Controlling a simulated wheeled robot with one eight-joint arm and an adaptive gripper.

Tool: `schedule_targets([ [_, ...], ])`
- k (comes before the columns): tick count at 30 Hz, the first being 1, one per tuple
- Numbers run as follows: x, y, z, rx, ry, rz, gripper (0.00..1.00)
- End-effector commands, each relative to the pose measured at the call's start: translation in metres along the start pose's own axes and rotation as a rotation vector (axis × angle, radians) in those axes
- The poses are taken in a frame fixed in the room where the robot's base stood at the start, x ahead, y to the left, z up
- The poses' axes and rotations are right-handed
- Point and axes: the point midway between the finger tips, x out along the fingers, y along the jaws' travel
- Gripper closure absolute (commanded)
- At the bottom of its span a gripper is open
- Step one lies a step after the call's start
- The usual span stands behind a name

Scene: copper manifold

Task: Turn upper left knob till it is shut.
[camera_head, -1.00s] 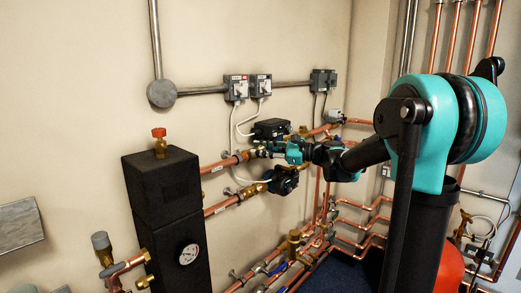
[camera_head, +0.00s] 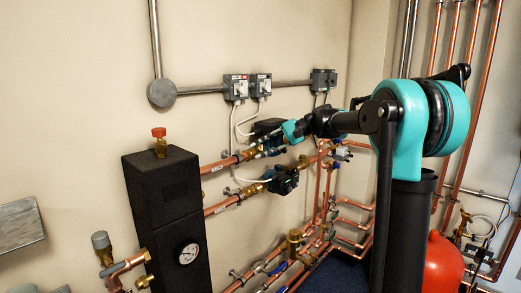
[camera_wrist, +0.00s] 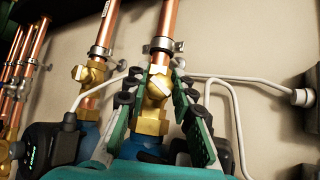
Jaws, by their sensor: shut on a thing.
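The upper left knob (camera_wrist: 156,88) is part of a brass valve on the upper copper pipe, in the middle of the wrist view. The green fingers of my gripper (camera_wrist: 158,82) stand on either side of it and are shut on it. In the head view, my gripper (camera_head: 266,147) is at the upper pipe's brass fitting, left of the black pump. The knob itself is too small and too covered there to make out.
A second brass valve (camera_wrist: 88,74) sits on the lower pipe close beside my gripper. Black pumps (camera_head: 284,181), white cables (camera_head: 238,127) and wall switches (camera_head: 261,87) are near. A black insulated block (camera_head: 165,185) stands at left.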

Motion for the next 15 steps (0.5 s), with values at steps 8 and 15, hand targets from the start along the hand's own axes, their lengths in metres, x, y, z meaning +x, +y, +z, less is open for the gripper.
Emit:
schedule_targets([
  [8, 0.0004, 0.0001, 0.0006, -0.198, -0.002, 0.169, 1.00],
  [15, 0.0003, 0.0008, 0.0004, -0.341, -0.002, 0.290, 1.00],
])
